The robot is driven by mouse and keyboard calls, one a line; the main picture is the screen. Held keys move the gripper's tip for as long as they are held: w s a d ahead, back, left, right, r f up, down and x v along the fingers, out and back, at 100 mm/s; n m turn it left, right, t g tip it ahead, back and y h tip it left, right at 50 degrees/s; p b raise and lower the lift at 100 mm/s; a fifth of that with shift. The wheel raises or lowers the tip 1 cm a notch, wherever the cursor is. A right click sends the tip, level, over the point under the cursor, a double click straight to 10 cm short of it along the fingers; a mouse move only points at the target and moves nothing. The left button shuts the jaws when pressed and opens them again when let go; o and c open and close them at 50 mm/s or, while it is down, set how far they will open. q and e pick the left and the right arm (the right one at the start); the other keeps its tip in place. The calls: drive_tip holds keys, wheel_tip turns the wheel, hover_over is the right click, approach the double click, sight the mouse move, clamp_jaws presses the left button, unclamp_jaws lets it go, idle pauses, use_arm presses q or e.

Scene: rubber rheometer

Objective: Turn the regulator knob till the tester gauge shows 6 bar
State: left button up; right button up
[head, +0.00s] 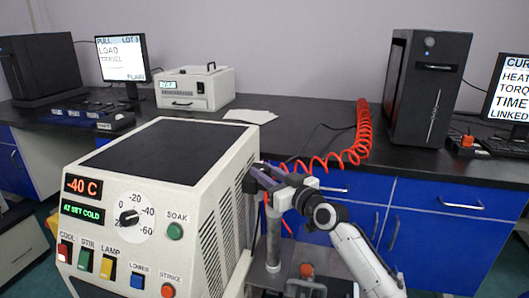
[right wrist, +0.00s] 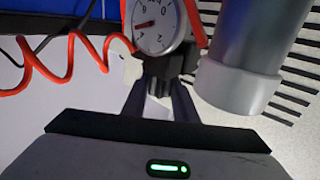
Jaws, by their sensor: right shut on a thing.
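My right gripper (right wrist: 160,100) is shut on the dark regulator knob (right wrist: 162,68) just below the gauge; the fingers hide part of the knob. In the head view my right gripper (head: 262,180) is at the right side of the cream tester, where the arm hides the gauge and knob. My left gripper is not in view.
The cream tester (head: 222,180) with a -40 C display stands in front. A grey cylinder (right wrist: 238,55) is close beside the gripper. A red coiled hose (head: 350,155) runs to the bench (head: 300,118). A black computer tower (head: 428,85) stands at the right.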

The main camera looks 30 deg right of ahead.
drive_tip(key=m+h+p, duration=0.1)
drive_tip(key=h+p, duration=0.1)
drive_tip(key=p, duration=0.1)
drive_tip(key=m+h+p, duration=0.2)
drive_tip(key=p, duration=0.2)
drive_tip(key=shift+a+r+p, duration=0.2)
drive_tip(key=shift+r+p, duration=0.1)
drive_tip(key=shift+r, duration=0.1)
drive_tip(key=m+g+h+p, duration=0.1)
drive_tip(key=h+p, duration=0.2)
drive_tip(key=shift+f+m, duration=0.2)
drive_tip(key=shift+m, duration=0.2)
drive_tip(key=shift+f+m+g+h+p, duration=0.1)
drive_tip(key=shift+m+g+h+p, duration=0.3)
drive_tip(key=shift+h, duration=0.4)
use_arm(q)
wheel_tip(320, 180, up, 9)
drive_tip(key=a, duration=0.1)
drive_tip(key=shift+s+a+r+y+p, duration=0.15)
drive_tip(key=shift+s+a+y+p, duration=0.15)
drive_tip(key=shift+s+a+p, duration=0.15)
use_arm(e)
drive_tip(key=shift+d+f+m+h, duration=0.15)
drive_tip(key=shift+m+h, duration=0.25)
drive_tip(key=shift+h, duration=0.2)
drive_tip(key=o, duration=1.1)
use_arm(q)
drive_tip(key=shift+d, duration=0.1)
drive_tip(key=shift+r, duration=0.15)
